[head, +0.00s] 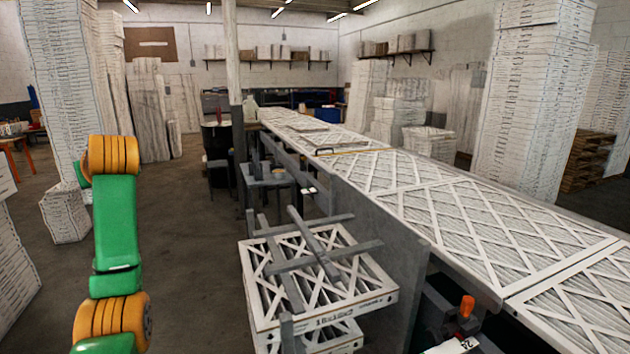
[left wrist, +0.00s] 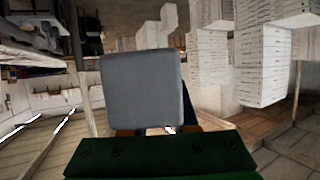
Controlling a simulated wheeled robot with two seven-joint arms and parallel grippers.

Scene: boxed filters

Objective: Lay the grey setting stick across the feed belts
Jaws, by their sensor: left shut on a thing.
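In the left wrist view my left gripper (left wrist: 148,132) is shut on a grey piece, which I take to be the grey setting stick (left wrist: 143,90). It shows as a flat, round-cornered face close to the camera, so its length cannot be told. In the head view my left arm stands raised at the left, over open floor; its gripper and the held piece are hidden there. Several grey bars (head: 315,247) cross above a white filter stack (head: 320,318) at the centre; I cannot tell which are feed belts. My right gripper is not in view.
A long bench of lattice-faced filters (head: 395,172) runs from right front to the back. Its grey side panel (head: 385,255) borders the central stack. Tall box stacks (head: 530,100) stand at right and left. The floor (head: 195,270) between my left arm and the central stack is clear.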

